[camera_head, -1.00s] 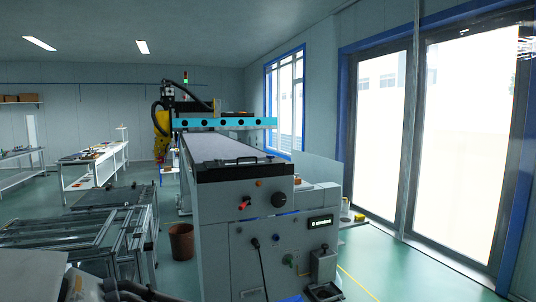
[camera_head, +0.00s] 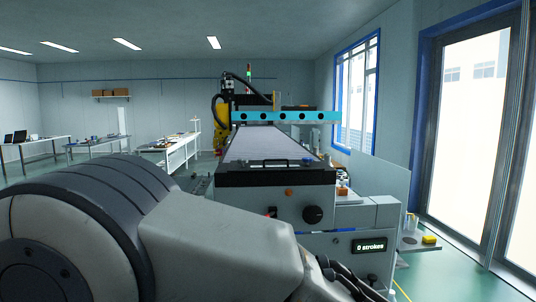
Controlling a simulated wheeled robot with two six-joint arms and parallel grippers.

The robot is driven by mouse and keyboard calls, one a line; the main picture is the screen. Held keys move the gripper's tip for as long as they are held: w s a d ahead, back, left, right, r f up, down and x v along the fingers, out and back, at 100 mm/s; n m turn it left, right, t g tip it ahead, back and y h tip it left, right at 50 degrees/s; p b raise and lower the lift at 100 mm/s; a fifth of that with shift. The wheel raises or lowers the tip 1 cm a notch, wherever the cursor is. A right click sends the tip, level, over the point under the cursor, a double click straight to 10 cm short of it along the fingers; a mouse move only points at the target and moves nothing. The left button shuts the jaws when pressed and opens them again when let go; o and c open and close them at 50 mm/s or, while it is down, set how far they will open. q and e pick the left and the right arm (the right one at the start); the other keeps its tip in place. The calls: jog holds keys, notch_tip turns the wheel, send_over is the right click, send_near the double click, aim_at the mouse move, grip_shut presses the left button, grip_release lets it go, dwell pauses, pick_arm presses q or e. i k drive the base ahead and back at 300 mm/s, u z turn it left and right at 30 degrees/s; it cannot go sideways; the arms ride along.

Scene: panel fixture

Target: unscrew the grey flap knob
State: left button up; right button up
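The grey machine cabinet (camera_head: 322,250) stands ahead, with a black rotary knob (camera_head: 313,215), an orange button (camera_head: 289,192) and a display reading "0 strokes" (camera_head: 370,246) on its front. I cannot pick out a grey flap knob; much of the lower front is hidden behind my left arm or below the picture. My large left arm crosses the foreground from the left. Dark parts at its end, apparently my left gripper (camera_head: 345,278), are in front of the cabinet at the bottom edge. Their opening and any contact are unclear. My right gripper is not in view.
A long machine bed (camera_head: 267,145) runs back to a blue gantry (camera_head: 285,117). A clear panel (camera_head: 378,185) and a small shelf with a yellow item (camera_head: 429,239) stand to the right. Green floor (camera_head: 450,270) is free near the windows.

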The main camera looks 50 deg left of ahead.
aim_at(242, 161)
jog(key=u, duration=0.15)
jog(key=i, duration=0.8)
jog(key=u, duration=0.9)
jog(key=i, duration=0.7)
jog(key=u, duration=0.75)
